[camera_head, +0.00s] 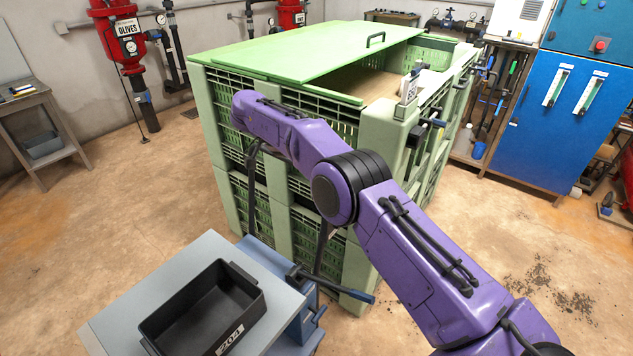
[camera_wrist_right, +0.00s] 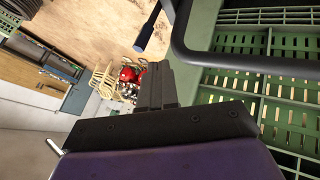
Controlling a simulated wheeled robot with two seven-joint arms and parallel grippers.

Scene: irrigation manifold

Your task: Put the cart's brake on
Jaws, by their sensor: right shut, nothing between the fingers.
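The cart (camera_head: 225,248) stands at the bottom left of the head view, with a pale grey-blue top and a blue frame. A lever with a blue grip (camera_head: 350,293) sticks out to the right from its far side. A black push handle (camera_head: 325,245) rises beyond it, partly behind my right arm. In the right wrist view, my right gripper (camera_wrist_right: 158,75) is shut and empty. The black handle bar (camera_wrist_right: 250,63) passes close beside its fingertips, and a dark blue grip (camera_wrist_right: 147,34) shows beyond them. The head view hides the right fingers. My left gripper is not in view.
A black tray (camera_head: 160,325) marked 204 sits on the cart. A large green crate (camera_head: 215,115) with a partly open lid stands just behind the cart. A blue cabinet (camera_head: 550,130) is at the right.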

